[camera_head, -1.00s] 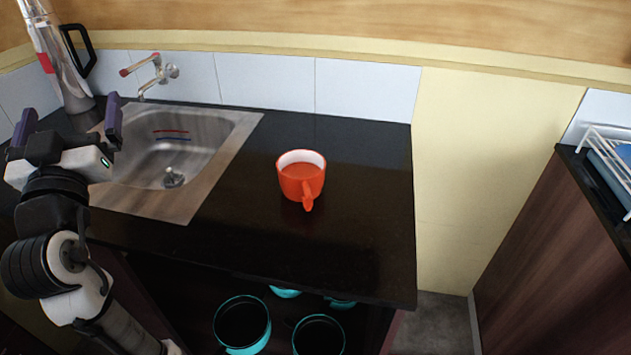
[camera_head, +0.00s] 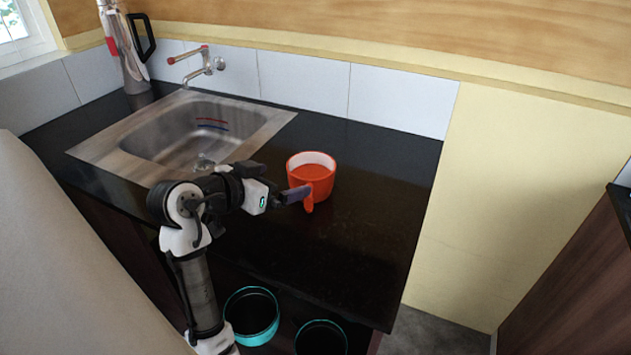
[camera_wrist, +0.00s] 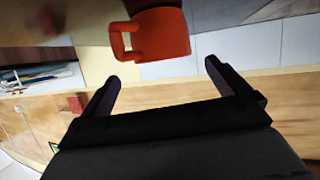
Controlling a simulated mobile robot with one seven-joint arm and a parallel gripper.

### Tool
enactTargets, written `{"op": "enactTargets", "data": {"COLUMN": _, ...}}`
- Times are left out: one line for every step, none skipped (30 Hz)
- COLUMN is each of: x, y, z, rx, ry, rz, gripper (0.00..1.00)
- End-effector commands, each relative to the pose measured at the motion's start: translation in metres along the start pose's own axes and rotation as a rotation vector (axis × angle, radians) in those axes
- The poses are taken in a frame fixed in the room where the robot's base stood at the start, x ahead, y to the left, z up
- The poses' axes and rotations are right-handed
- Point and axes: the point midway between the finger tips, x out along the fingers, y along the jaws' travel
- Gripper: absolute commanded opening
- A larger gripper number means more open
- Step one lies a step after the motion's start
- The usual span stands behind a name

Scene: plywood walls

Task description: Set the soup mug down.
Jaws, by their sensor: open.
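The orange soup mug (camera_head: 318,173), white inside with an orange fill, stands upright on the black counter (camera_head: 372,195) right of the sink. Its handle points toward the front. My gripper (camera_head: 303,193) is at the mug's front left, and a finger overlaps the mug's side in the head view. In the wrist view the mug (camera_wrist: 163,38) appears upside down beyond the spread fingertips (camera_wrist: 161,70), its handle toward the left. The gripper is open, with nothing between its fingers. I cannot tell whether a finger touches the mug.
The steel sink (camera_head: 150,140) with a wall tap (camera_head: 205,65) lies left of the mug. A blender-like jug (camera_head: 125,50) stands in the back left corner. Teal-rimmed pots (camera_head: 252,315) sit below the counter's front. The counter right of the mug is clear.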

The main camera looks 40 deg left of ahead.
Motion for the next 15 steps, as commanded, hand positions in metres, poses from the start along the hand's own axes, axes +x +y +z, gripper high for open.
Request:
{"op": "enactTargets", "data": {"x": 0.009, "y": 0.001, "z": -0.001, "rx": -0.001, "ry": -0.001, "rz": 0.003, "gripper": 1.00}}
{"op": "enactTargets", "data": {"x": 0.014, "y": 0.000, "z": -0.002, "rx": -0.002, "ry": -0.001, "rz": 0.002, "gripper": 1.00}}
{"op": "enactTargets", "data": {"x": 0.020, "y": 0.000, "z": -0.002, "rx": -0.002, "ry": 0.000, "rz": 0.001, "gripper": 1.00}}
{"op": "enactTargets", "data": {"x": 0.023, "y": 0.000, "z": -0.001, "rx": -0.001, "ry": 0.000, "rz": 0.002, "gripper": 1.00}}
{"op": "enactTargets", "data": {"x": 0.026, "y": 0.000, "z": -0.001, "rx": -0.001, "ry": 0.000, "rz": 0.001, "gripper": 1.00}}
{"op": "enactTargets", "data": {"x": 0.029, "y": 0.000, "z": -0.001, "rx": -0.001, "ry": 0.001, "rz": -0.001, "gripper": 1.00}}
{"op": "enactTargets", "data": {"x": 0.031, "y": 0.000, "z": -0.001, "rx": 0.000, "ry": 0.001, "rz": -0.001, "gripper": 1.00}}
{"op": "enactTargets", "data": {"x": 0.033, "y": 0.000, "z": -0.001, "rx": 0.000, "ry": 0.001, "rz": -0.001, "gripper": 1.00}}
{"op": "enactTargets", "data": {"x": 0.035, "y": 0.000, "z": -0.001, "rx": 0.000, "ry": 0.000, "rz": -0.001, "gripper": 1.00}}
{"op": "enactTargets", "data": {"x": 0.037, "y": 0.000, "z": -0.001, "rx": -0.001, "ry": 0.000, "rz": 0.000, "gripper": 1.00}}
{"op": "enactTargets", "data": {"x": 0.040, "y": 0.000, "z": -0.001, "rx": -0.002, "ry": 0.001, "rz": 0.000, "gripper": 1.00}}
{"op": "enactTargets", "data": {"x": 0.044, "y": -0.001, "z": -0.002, "rx": -0.003, "ry": 0.000, "rz": 0.000, "gripper": 1.00}}
{"op": "enactTargets", "data": {"x": 0.049, "y": -0.001, "z": -0.002, "rx": -0.003, "ry": -0.001, "rz": 0.001, "gripper": 1.00}}
{"op": "enactTargets", "data": {"x": 0.053, "y": -0.001, "z": -0.002, "rx": -0.003, "ry": 0.000, "rz": 0.000, "gripper": 1.00}}
{"op": "enactTargets", "data": {"x": 0.060, "y": -0.001, "z": -0.002, "rx": -0.002, "ry": -0.001, "rz": 0.000, "gripper": 1.00}}
